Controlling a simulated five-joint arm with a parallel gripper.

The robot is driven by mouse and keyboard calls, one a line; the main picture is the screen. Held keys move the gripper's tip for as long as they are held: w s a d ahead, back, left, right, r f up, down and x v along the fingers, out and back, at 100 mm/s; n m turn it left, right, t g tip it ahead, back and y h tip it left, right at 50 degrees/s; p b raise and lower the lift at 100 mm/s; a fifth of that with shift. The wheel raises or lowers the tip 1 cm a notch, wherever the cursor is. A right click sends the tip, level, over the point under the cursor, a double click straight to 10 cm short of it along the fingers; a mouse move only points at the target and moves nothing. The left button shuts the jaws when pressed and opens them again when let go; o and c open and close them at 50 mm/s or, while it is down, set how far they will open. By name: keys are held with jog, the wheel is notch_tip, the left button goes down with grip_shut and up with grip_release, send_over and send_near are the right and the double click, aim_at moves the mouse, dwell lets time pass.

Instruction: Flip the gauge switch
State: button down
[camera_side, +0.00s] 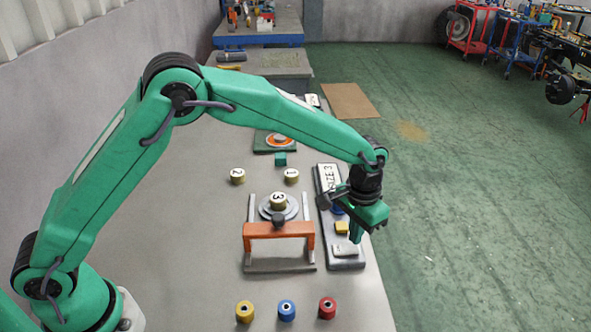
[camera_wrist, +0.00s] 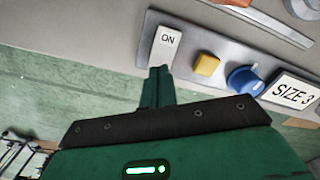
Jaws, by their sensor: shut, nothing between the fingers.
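The gauge panel (camera_side: 328,192) is a grey box along the table's right edge. It bears a white rocker switch (camera_wrist: 163,52) marked ON, which also shows at the panel's near end in the side view (camera_side: 345,250). Beside the switch are a yellow button (camera_wrist: 206,64), a blue knob (camera_wrist: 245,80) and a SIZE 3 label (camera_wrist: 292,93). My gripper (camera_wrist: 158,72) is shut and empty, its fingertips close to the switch's lower edge in the wrist view. I cannot tell whether they touch. In the side view my gripper (camera_side: 355,238) hangs over the panel, partly hiding the knob.
Green floor is open at right.

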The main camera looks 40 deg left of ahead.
jog(key=shift+f, duration=0.95)
dwell(0.9)
jog(key=shift+r, duration=3.5)
jog(key=shift+r, duration=0.1)
